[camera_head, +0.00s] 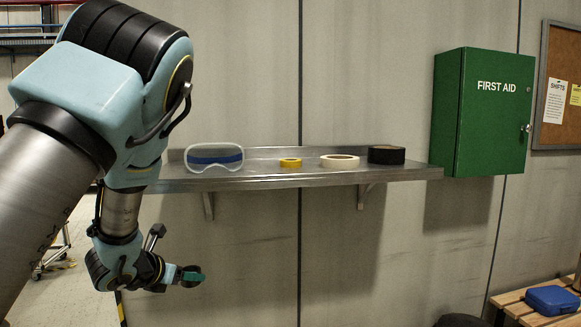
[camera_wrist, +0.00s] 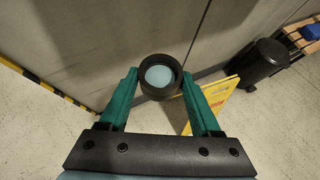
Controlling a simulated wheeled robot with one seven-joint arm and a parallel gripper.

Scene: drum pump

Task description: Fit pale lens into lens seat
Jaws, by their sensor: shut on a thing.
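My gripper (camera_wrist: 160,77) shows in the wrist view with two green fingers. It is shut on the pale lens (camera_wrist: 159,76), a light blue disc in a thick black round rim, held between the fingertips. In the head view my gripper (camera_head: 192,277) hangs in front of the wall, below the left end of the shelf, well above the floor. I cannot make out the lens there. I see no lens seat in either view.
A metal wall shelf (camera_head: 300,178) carries clear goggles (camera_head: 214,158) and several tape rolls. A green first aid cabinet (camera_head: 480,112) hangs at right. A yellow floor sign (camera_wrist: 221,94) and a black bin (camera_wrist: 262,62) stand below in the wrist view. A bench holds a blue case (camera_head: 551,300).

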